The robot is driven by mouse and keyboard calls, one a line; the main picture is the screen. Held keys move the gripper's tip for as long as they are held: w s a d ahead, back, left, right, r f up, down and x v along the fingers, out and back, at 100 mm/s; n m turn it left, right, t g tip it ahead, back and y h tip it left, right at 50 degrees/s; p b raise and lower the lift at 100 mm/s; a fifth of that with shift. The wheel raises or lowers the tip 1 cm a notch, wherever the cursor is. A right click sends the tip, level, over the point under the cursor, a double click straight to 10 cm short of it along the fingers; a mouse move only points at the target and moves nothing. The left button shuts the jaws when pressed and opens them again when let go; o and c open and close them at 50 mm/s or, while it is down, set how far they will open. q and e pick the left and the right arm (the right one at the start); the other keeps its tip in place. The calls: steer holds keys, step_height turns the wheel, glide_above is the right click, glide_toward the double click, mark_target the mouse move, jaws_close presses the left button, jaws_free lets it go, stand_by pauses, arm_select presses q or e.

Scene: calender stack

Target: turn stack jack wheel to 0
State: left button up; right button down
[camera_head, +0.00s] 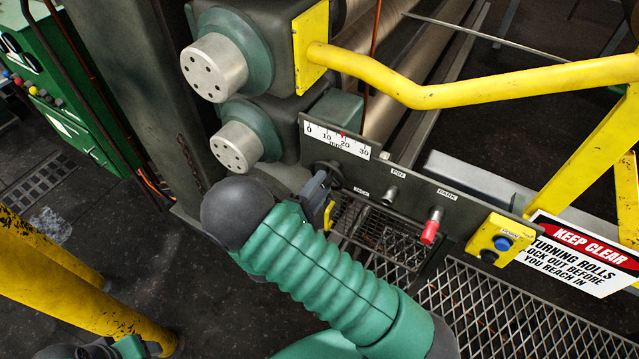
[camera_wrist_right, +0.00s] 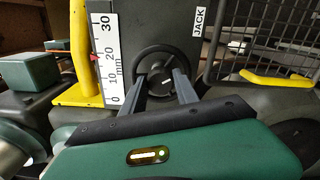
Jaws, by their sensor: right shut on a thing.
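The jack wheel is a small black handwheel (camera_wrist_right: 166,76) under the JACK label (camera_wrist_right: 200,21) in the right wrist view. My right gripper (camera_wrist_right: 164,84) is shut on it, one finger at each side of the hub. In the head view my right gripper (camera_head: 324,184) reaches the dark panel, and my wrist and fingers hide most of the wheel. The white mm scale (camera_head: 336,140) runs from 0 to 30. Its small red pointer (camera_head: 343,134) stands close to 20.
A pin knob (camera_head: 390,195) and a red-handled park lever (camera_head: 432,226) sit right of the wheel. Further right are the yellow horn box (camera_head: 498,241) and a KEEP CLEAR sign (camera_head: 585,254). A yellow rail (camera_head: 450,93) crosses above. Wire mesh (camera_head: 480,305) lies below.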

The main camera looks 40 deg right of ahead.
arm_select(q)
steer(key=shift+r, duration=0.1)
arm_select(e)
steer(key=shift+f+m, duration=0.25)
steer(key=shift+m, duration=0.25)
steer(key=c, duration=0.9)
jaws_free()
steer(key=shift+r, duration=0.1)
arm_select(q)
steer(key=shift+r, duration=0.15)
arm_select(e)
steer(key=shift+d, duration=0.1)
